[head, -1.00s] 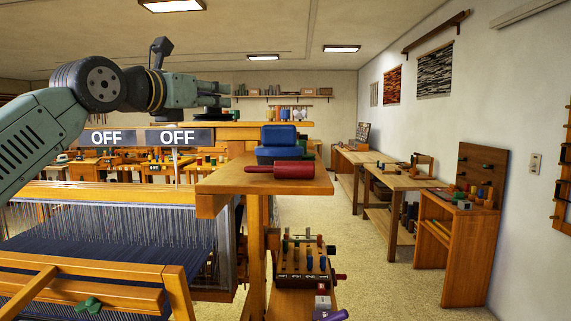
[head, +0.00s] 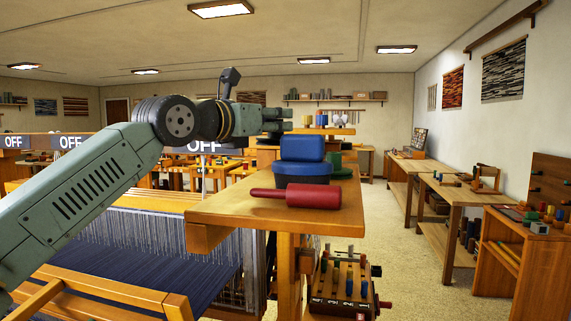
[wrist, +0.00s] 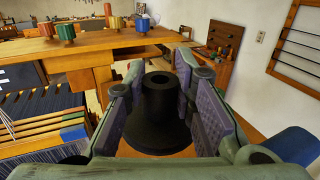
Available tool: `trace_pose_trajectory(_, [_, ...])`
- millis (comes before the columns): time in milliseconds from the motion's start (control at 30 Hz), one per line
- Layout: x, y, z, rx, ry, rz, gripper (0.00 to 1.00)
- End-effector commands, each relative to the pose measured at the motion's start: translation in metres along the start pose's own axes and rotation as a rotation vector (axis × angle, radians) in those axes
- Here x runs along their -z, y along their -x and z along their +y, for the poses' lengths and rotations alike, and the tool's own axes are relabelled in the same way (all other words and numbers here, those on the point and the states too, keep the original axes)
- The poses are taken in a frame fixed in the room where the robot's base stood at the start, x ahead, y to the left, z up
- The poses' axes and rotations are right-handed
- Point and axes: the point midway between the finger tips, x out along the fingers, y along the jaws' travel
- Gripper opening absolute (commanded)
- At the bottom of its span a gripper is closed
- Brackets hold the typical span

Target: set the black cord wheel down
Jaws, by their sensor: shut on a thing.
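The black cord wheel (wrist: 158,100) has a round hub with a hole in its top and a wider flange below. In the wrist view it sits between the two padded fingers of my gripper (wrist: 158,72), which is shut on it. Whether the wheel's underside touches anything is hidden.
A wooden shelf top (head: 225,207) holds a red roller (head: 300,196) and a lidded blue box (head: 302,160). A loom with blue warp (head: 150,250) stands left of it. A blue cylinder (wrist: 292,145) is at the wrist view's lower right. Wooden benches (head: 455,185) line the right wall.

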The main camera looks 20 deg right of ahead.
Motion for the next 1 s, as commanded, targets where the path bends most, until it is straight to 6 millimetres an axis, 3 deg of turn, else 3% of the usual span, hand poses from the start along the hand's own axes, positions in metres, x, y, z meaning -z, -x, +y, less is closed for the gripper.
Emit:
trace_pose_trajectory(500, [0.063, 0.000, 0.001, 0.000, 0.001, 0.000, 0.00])
trace_pose_trajectory(900, [0.070, 0.000, 0.001, 0.000, 0.000, -0.001, 0.00])
trace_pose_trajectory(933, [0.070, 0.000, 0.001, 0.000, 0.000, -0.001, 0.24])
trace_pose_trajectory(1000, [0.069, 0.000, 0.001, 0.000, 0.000, 0.000, 0.29])
